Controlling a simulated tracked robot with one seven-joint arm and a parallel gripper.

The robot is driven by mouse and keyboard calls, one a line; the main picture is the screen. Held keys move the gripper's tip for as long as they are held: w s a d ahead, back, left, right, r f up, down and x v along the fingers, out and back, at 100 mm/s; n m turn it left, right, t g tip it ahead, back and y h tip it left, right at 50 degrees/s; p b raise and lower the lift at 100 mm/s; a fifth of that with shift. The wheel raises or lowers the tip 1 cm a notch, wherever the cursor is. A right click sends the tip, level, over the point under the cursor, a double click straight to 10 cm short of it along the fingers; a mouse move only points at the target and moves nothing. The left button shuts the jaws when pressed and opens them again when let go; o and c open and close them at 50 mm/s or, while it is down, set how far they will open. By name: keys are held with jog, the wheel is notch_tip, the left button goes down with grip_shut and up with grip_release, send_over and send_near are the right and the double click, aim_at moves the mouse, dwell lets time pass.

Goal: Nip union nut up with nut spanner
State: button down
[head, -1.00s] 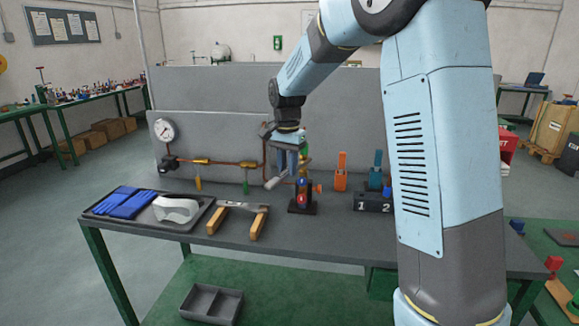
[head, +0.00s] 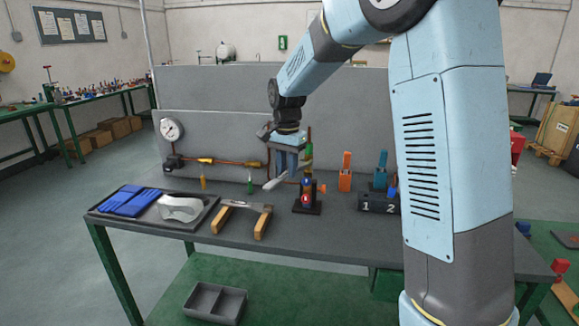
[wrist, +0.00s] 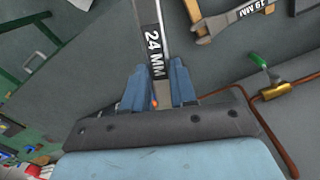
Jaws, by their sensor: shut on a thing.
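My gripper (head: 290,162) is shut on a steel spanner (head: 274,184), held above the bench near the grey back panel. In the wrist view the fingers (wrist: 160,88) close on its shank, and the spanner (wrist: 151,38) reads 24 MM. Its jaw end is out of the wrist view. A copper pipe (head: 237,163) with brass fittings (head: 206,161) runs along the panel. The pipe's right end is behind my gripper, and I cannot make out the union nut there. A brass fitting with a green lever (wrist: 272,90) shows in the wrist view.
A 19 MM spanner (wrist: 238,17) lies across wooden blocks (head: 262,224). A bottle on a dark base (head: 306,194) stands close right of the held spanner. A numbered block (head: 377,204) is further right.

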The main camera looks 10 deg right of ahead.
aim_at(280, 176)
jog(key=shift+s+a+n, duration=0.3)
jog(key=shift+s+a, duration=0.85)
jog(key=shift+s, duration=0.25)
